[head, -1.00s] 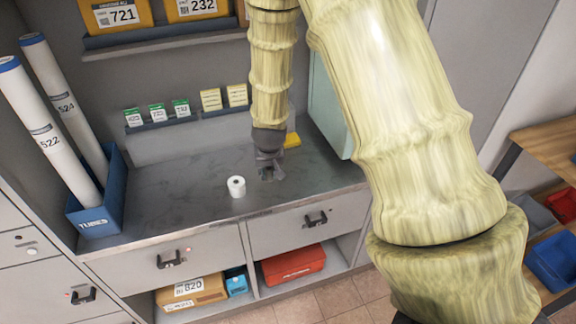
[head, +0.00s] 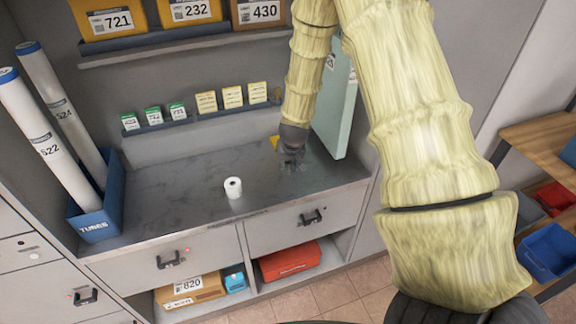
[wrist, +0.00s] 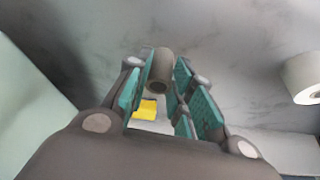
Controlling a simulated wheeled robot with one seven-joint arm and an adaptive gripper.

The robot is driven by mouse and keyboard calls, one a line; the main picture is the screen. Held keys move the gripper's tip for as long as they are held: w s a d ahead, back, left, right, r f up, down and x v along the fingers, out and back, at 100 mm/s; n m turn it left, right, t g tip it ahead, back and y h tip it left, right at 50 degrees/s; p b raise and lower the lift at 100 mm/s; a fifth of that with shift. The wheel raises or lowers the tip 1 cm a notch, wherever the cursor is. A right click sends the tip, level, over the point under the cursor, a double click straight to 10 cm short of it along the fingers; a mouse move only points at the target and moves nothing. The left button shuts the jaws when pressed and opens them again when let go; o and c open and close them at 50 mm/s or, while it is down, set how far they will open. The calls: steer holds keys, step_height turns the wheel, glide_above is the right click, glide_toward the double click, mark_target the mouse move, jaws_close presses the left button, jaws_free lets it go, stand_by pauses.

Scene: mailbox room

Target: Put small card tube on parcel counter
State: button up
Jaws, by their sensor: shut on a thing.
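A small brown card tube (wrist: 159,70) shows end-on between the teal finger pads in the wrist view. My gripper (wrist: 160,95) is shut on it. In the head view my gripper (head: 291,160) is over the right part of the grey parcel counter (head: 170,197), close to its surface. The tube cannot be made out there. I cannot tell whether the tube touches the counter.
A white roll (head: 233,187) stands on the counter, left of my gripper. A pale green panel (head: 336,110) stands close on the right. A yellow item (wrist: 146,109) lies near the fingers.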

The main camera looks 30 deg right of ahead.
steer(key=shift+f, duration=0.85)
steer(key=shift+f, duration=0.15)
steer(key=o, duration=0.7)
steer(key=shift+r, duration=0.25)
